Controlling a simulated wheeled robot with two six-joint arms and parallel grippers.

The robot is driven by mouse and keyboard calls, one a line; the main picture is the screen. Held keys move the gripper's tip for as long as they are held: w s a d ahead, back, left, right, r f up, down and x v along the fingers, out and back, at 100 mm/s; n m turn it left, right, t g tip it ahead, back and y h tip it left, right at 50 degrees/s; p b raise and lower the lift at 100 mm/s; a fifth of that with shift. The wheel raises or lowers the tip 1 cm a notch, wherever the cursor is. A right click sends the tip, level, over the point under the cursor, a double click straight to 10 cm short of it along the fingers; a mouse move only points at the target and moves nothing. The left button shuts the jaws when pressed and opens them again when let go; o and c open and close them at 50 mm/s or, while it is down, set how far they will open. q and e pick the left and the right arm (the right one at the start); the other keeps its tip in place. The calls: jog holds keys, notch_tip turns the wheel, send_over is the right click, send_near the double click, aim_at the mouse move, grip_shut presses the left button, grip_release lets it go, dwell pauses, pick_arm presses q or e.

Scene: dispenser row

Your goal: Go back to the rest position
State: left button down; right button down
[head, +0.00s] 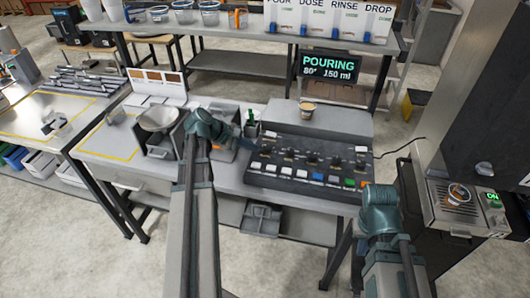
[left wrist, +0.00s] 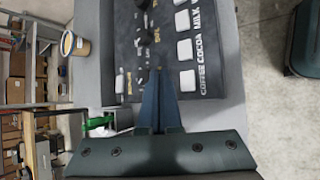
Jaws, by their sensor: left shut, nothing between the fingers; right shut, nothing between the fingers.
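My left gripper (head: 246,136) is shut and empty, in front of the left end of the dispenser panel (head: 262,179). In the left wrist view its fingers (left wrist: 158,98) are together, with the panel's knobs and buttons beyond them. My right gripper (head: 380,205) is at the lower right, in front of the panel's right end; it is shut and its fingertips are hard to make out.
A cup (head: 307,111) stands on the ledge behind the panel and also shows in the left wrist view (left wrist: 78,46). A metal bowl (head: 158,119) is left of my left arm. A machine with a cup (head: 459,194) stands right. A display (head: 328,68) reads POURING.

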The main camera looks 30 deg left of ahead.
pick_arm(q)
jog(key=d+f+m+g, duration=0.1)
jog(key=d+m, duration=0.1)
jog(key=d, duration=0.2)
jog(key=s+d+f+m+g, duration=0.1)
jog(key=d+m, duration=0.1)
jog(key=d, duration=0.2)
jog(key=s+d+f+m+g, duration=0.1)
jog(key=d, duration=0.3)
jog(key=shift+m+y, duration=0.3)
jog(key=shift+m, duration=0.1)
jog(key=s+d+f+m+g+y, duration=0.1)
jog(key=s+d+m+g+y, duration=0.1)
jog(key=s+d+m, duration=0.5)
jog(key=s+d+f+m+g+y, duration=0.2)
jog(key=s+d+m+y, duration=0.2)
jog(key=d+m, duration=0.5)
jog(key=s+d, duration=0.2)
jog(key=d, duration=0.1)
jog(key=shift+s+d+f+m+y, duration=0.25)
jog(key=shift+s+m+y, duration=0.15)
